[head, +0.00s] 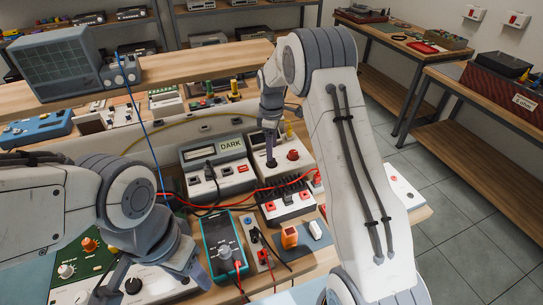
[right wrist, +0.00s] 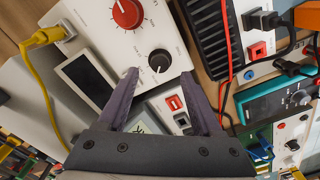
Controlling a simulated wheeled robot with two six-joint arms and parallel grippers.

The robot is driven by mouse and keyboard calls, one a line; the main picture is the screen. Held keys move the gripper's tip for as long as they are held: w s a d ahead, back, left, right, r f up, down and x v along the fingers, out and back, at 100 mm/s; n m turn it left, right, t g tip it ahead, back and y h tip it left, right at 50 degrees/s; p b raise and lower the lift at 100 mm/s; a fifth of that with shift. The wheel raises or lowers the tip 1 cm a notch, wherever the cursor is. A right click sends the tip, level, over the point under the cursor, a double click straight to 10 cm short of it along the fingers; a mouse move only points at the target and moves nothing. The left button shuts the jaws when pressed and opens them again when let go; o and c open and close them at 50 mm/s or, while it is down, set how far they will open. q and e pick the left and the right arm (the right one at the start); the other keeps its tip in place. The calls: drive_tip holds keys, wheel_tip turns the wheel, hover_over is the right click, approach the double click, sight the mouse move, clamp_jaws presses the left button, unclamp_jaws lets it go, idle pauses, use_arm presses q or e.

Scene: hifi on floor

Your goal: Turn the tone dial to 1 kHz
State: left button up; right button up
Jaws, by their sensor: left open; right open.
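A white box (right wrist: 130,40) with a large red knob (right wrist: 127,13) and a smaller black knob (right wrist: 160,61) fills the top of the right wrist view. The scale marks are too small to read, so I cannot tell which knob is the tone dial. My right gripper (right wrist: 159,77) is open, its fingertips on either side of the black knob's near edge; I cannot tell whether they touch it. My left gripper (head: 150,284) is open and empty at lower left.
A unit reading DARK (head: 230,144) stands left of the box. A black-finned unit (head: 285,203) and a teal multimeter (head: 223,247) with red and black leads are nearer. A green panel (head: 85,252) lies near my left arm. A yellow cable (right wrist: 45,75) plugs into the box.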

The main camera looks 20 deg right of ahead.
sight(272, 162)
drive_tip(key=shift+f, duration=2.35)
drive_tip(key=shift+c, duration=0.4)
clamp_jaws()
drive_tip(key=shift+p, duration=0.3)
drive_tip(key=m, duration=0.4)
drive_tip(key=shift+m, duration=2.4)
